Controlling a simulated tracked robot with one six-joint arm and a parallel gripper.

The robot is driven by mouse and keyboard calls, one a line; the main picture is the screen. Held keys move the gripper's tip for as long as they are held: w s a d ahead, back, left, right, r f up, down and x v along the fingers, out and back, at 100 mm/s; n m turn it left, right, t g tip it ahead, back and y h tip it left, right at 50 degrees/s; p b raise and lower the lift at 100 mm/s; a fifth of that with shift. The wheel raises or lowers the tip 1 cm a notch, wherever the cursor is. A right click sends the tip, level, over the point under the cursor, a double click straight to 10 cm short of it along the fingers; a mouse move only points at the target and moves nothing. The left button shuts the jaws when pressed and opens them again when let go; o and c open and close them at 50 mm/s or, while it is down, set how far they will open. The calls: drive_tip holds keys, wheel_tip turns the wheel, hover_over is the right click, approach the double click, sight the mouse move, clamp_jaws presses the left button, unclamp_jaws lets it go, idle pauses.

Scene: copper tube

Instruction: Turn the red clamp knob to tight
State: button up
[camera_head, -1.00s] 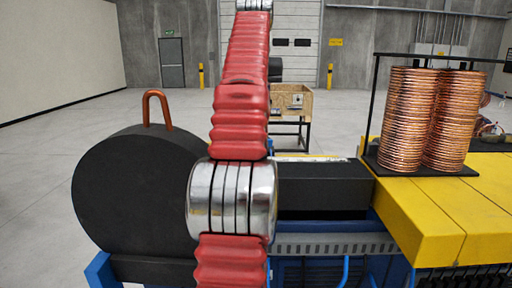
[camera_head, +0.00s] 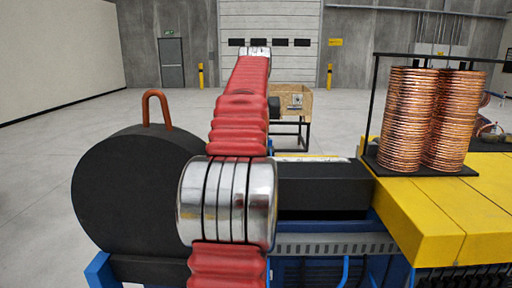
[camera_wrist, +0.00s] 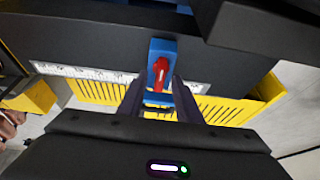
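The red clamp knob (camera_wrist: 161,72) is a narrow red handle on a blue bracket (camera_wrist: 160,50) in the upper middle of the wrist view. It lies roughly lengthwise in the picture, tilted a little. My gripper (camera_wrist: 159,84) shows two dark fingers, spread apart and pointing toward the knob, one on the left and one on the right. The fingers look open and empty. I cannot tell how far their tips are from the knob. The knob and the gripper do not show in the head view, where my red arm covers the middle.
A yellow-topped bench (camera_head: 474,205) carries a rack of copper coils (camera_head: 408,118) on the right. A black drum (camera_head: 130,200) with a bent copper tube (camera_head: 156,108) stands left. A wooden crate on a stand (camera_head: 291,97) is farther back. A dark block (camera_wrist: 260,25) overhangs the wrist view's upper right.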

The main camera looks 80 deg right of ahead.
drive_tip(key=shift+x, duration=1.1)
drive_tip(key=shift+c, duration=0.5)
clamp_jaws()
